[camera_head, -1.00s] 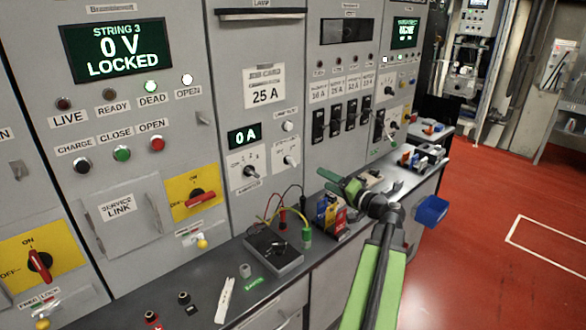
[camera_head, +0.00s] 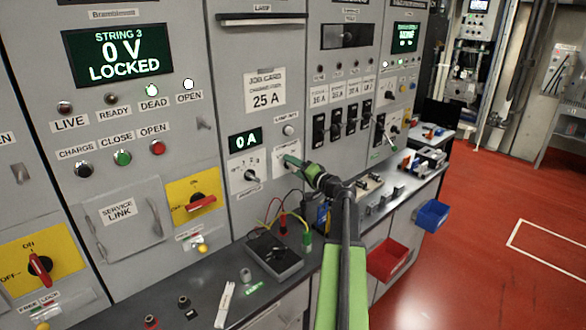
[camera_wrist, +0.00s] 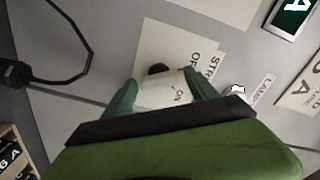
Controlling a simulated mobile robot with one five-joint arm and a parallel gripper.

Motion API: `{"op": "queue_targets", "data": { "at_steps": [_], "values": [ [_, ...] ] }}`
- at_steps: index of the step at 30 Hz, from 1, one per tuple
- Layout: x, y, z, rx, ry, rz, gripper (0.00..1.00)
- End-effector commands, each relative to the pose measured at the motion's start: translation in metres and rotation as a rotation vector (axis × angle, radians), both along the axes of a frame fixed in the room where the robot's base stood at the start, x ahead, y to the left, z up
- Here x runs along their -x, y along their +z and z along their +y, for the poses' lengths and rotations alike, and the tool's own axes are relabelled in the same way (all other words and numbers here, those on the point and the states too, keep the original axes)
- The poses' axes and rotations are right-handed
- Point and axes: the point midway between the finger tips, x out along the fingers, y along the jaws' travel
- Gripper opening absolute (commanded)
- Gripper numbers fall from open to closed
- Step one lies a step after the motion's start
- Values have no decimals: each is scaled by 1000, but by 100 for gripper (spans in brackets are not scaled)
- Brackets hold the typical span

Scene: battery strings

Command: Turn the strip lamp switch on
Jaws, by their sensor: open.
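The strip lamp switch is on a pale plate (camera_wrist: 150,45) with OFF and ON lettering in the wrist view. Its black knob (camera_wrist: 158,70) shows between my fingers; a pale part in front of it hides some of it, and I cannot tell its position.
A small white lamp (camera_head: 289,130) sits above the switch. A selector knob (camera_head: 250,174) is to its left under the 0 A display (camera_head: 245,139). Below, a dark meter box (camera_head: 275,257) with cables stands on the bench. A red bin (camera_head: 388,260) hangs at the bench front.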

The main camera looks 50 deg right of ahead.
Motion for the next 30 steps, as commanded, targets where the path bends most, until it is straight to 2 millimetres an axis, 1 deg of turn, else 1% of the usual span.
{"op": "queue_targets", "data": {
  "at_steps": [6, 20, 21, 22, 24, 30],
  "values": [
    [0, 0, 0, 0, 0, 0, 67],
    [1, 0, -1, 0, -1, 0, 7],
    [3, 0, 14, 0, 1, 0, 5],
    [1, 0, 8, 0, 1, 0, 5],
    [0, 0, 4, -3, 2, 0, 5],
    [-1, 0, 1, -49, 2, -5, 5]
  ]
}}
